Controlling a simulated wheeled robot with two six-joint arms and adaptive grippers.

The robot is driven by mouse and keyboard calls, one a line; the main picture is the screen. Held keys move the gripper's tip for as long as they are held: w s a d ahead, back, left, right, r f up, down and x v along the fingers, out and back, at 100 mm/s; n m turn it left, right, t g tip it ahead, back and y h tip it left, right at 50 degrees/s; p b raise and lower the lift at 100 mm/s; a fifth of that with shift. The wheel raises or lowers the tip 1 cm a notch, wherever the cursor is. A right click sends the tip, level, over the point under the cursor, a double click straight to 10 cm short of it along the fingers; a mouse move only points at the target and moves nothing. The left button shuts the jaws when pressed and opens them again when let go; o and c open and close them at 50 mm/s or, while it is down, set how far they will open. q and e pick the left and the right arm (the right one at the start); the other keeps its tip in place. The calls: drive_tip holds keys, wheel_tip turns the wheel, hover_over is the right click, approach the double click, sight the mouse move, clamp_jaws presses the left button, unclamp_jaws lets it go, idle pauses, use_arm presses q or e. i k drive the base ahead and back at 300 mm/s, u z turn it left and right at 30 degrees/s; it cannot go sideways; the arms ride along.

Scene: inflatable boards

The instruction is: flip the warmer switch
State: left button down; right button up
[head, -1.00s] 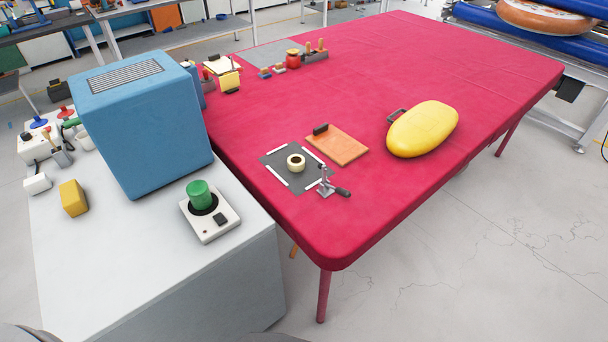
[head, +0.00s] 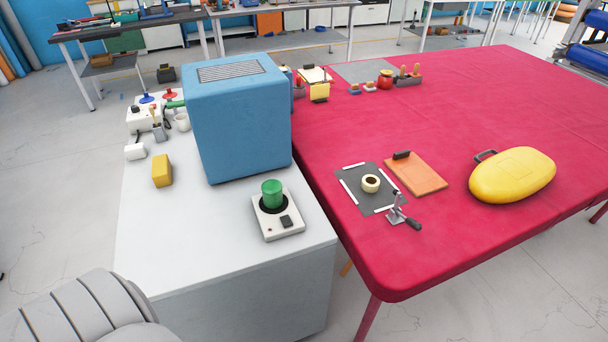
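The warmer appears to be the small white unit (head: 278,222) on the grey cabinet top, in front of the blue box. A green cylindrical pot (head: 272,194) stands on its round dark plate. A black switch (head: 287,221) sits on the unit's front right; which way it is set is too small to tell. Neither gripper is in the head view. Only a grey rounded part of mine shows at the lower left.
A blue vented box (head: 240,120) stands behind the warmer. A yellow block (head: 162,170) lies left on the cabinet (head: 190,250). The red table (head: 470,115) adjoins on the right, with a yellow case (head: 513,175) and a clamp (head: 402,213). The cabinet's front area is clear.

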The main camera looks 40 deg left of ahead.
sight(286, 222)
drive_tip(key=z, duration=1.6)
drive_tip(key=k, duration=0.8)
drive_tip(key=u, duration=1.75)
